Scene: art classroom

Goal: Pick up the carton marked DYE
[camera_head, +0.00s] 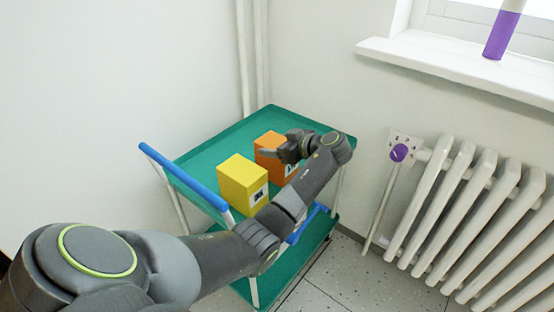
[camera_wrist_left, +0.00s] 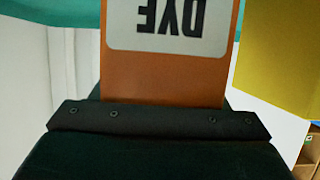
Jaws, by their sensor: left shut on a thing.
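The carton marked DYE is the orange box (camera_head: 268,145) on the top shelf of the green cart (camera_head: 215,150) in the head view. In the left wrist view the orange carton (camera_wrist_left: 165,75) fills the middle, with its white label reading DYE upside down. My left gripper (camera_head: 270,153) is at the orange carton and shut on it; its fingers partly cover the carton in the head view. Whether the carton is clear of the shelf cannot be told. My right gripper is not in view.
A yellow carton (camera_head: 240,180) stands close beside the orange one, to its left; it also shows at the right of the wrist view (camera_wrist_left: 280,55). The cart has a blue handle (camera_head: 183,177). A white radiator (camera_head: 470,210) and a windowsill (camera_head: 460,65) are at the right.

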